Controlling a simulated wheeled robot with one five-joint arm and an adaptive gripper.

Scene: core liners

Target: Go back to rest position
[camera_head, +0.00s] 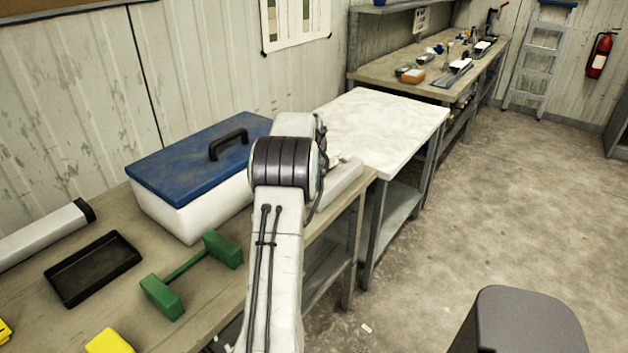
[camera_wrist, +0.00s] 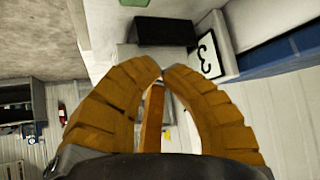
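My arm (camera_head: 272,270) reaches out over the front edge of the workbench, beside the white cooler box with a blue lid (camera_head: 195,165). My gripper is hidden behind the arm in the head view. In the wrist view my gripper (camera_wrist: 161,70) has its two orange-brown fingers curved together, with the tips meeting or almost meeting. A narrow orange-brown bar (camera_wrist: 152,118) shows in the gap between the fingers; I cannot tell what it is. I see nothing clearly held at the tips.
On the bench (camera_head: 215,290) lie a green dumbbell-shaped piece (camera_head: 192,272), a black tray (camera_head: 92,267), a white tube (camera_head: 45,235) and a yellow piece (camera_head: 108,342). A white-topped table (camera_head: 385,125) adjoins beyond. Concrete floor at the right is mostly clear.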

